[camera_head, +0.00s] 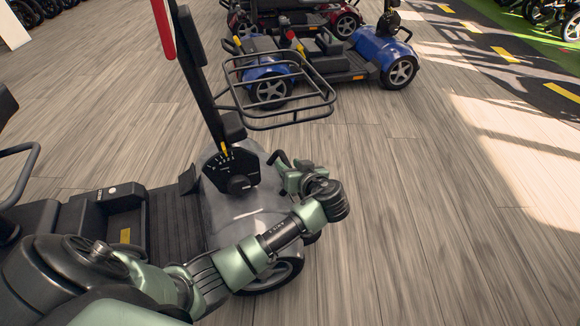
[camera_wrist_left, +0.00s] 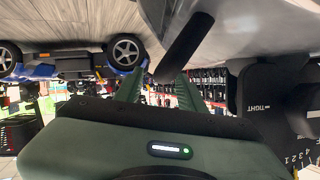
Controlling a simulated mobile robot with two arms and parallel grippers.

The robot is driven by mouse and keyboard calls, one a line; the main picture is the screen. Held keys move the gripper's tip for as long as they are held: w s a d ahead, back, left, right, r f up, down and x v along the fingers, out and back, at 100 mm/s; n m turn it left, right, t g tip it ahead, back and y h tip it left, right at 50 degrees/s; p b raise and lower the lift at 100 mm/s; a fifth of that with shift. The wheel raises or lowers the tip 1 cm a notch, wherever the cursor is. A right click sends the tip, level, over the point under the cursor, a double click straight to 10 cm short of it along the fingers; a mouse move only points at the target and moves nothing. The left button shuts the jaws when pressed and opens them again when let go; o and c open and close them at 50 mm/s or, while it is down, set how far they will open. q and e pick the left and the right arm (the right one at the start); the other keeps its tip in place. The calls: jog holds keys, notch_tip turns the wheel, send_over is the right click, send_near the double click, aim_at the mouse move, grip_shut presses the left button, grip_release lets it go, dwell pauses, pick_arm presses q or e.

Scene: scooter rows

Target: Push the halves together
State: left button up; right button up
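A grey mobility scooter stands in front of me. Its front half has a grey cowl (camera_head: 245,212), a dark floor deck (camera_head: 175,222) and an upright tiller (camera_head: 203,85). Its black rear half (camera_head: 120,205) is at the left, partly hidden by my arm; I cannot tell whether a gap separates the halves. My left gripper (camera_head: 285,167) is at the front of the cowl, by a short black curved bar (camera_head: 277,157). In the left wrist view the bar (camera_wrist_left: 187,45) reaches between the spread green fingers of my left gripper (camera_wrist_left: 158,80). My right gripper is out of view.
A wire basket (camera_head: 285,90) hangs on the tiller above the cowl. A blue scooter (camera_head: 380,50) and a red one (camera_head: 325,18) stand behind. The wooden floor (camera_head: 430,200) to the right is clear.

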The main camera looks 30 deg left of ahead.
pick_arm(q)
grip_shut()
jog(key=shift+d, duration=0.1)
dwell(1.2)
